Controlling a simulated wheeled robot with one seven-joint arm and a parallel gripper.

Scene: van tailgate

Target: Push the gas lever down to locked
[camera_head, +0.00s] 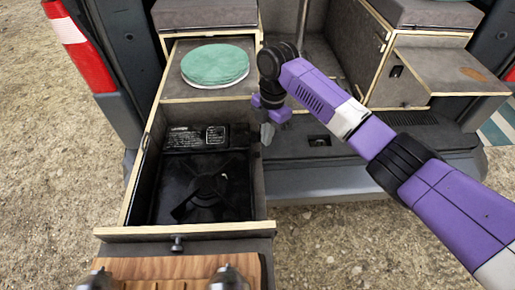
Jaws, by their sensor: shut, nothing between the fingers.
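A black gas stove (203,187) sits inside the pulled-out wooden drawer (180,234). Its pan support and burner face up. A dark panel with labels (196,137) is at its far end. The gas lever cannot be picked out at this size. My gripper (267,134) points down beside the drawer's right wall, near the stove's far right corner. It is shut and empty. I cannot tell whether its tips touch anything.
A round green lid or cushion (215,64) lies on the surface behind the stove. A wooden board (170,268) is in front of the drawer. A side shelf (440,72) stands at the right. The van's bumper (335,182) runs right of the drawer, with gravel below.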

